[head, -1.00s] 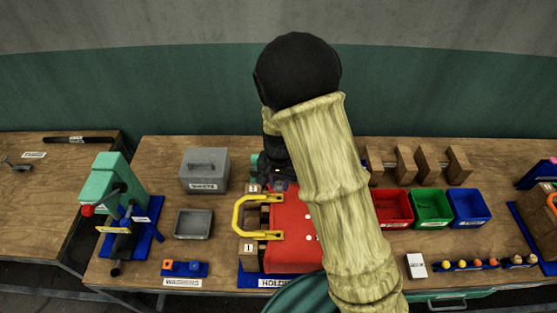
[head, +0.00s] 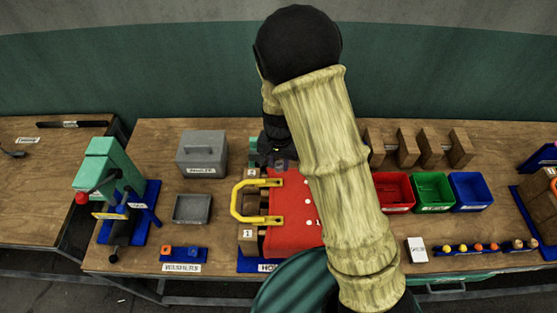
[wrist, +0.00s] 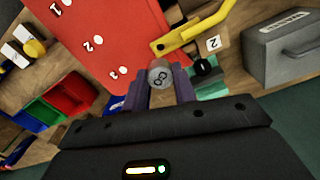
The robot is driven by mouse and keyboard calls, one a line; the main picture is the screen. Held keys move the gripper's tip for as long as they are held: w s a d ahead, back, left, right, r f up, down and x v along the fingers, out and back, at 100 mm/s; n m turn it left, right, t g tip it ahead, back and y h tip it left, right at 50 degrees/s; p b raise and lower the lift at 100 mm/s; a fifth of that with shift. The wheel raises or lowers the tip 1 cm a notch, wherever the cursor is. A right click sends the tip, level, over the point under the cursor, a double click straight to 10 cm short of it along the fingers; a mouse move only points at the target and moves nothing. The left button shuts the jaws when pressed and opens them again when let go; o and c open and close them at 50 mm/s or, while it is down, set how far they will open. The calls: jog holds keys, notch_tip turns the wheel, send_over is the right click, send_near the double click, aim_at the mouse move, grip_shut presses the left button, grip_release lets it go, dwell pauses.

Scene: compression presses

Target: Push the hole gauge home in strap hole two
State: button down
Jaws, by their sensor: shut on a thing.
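The hole gauge (wrist: 160,75) is a grey cylinder with dark lettering on its end, held between my fingertips in the wrist view. My gripper (wrist: 158,88) is shut on it. The red strap piece (wrist: 115,25) lies beyond it, with white-marked spots 1, 2 and 3 in a row. The spot beside number 2 (wrist: 99,40) is up and left of the gauge, which appears apart from it. In the head view the red piece (head: 290,225) lies beside my forearm, which covers its right part. My gripper (head: 275,160) is mostly hidden there behind my wrist.
A grey lidded box (head: 202,153) and grey tray (head: 192,209) stand left. Red (head: 393,190), green and blue bins stand right.

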aim_at(278, 172)
jog(key=shift+s+a+f+b, duration=0.15)
jog(key=shift+f+b, duration=0.45)
jog(key=shift+f, duration=0.3)
jog(key=shift+s+a+f+b, duration=0.1)
jog(key=shift+f+b, duration=0.45)
jog(key=shift+f, duration=0.35)
jog(key=shift+d+f, duration=0.15)
jog(key=shift+f, duration=0.15)
jog(key=shift+w+f+b, duration=0.2)
jog(key=shift+f+b, duration=0.35)
jog(key=shift+f, duration=0.35)
dwell(0.6)
jog(key=shift+s+f, duration=0.2)
jog(key=shift+f, duration=0.1)
jog(key=shift+w+f+b, duration=0.1)
jog(key=shift+f+b, duration=0.1)
jog(key=shift+b, duration=0.15)
jog(key=c, duration=1)
grip_release()
jog(key=shift+c, duration=0.2)
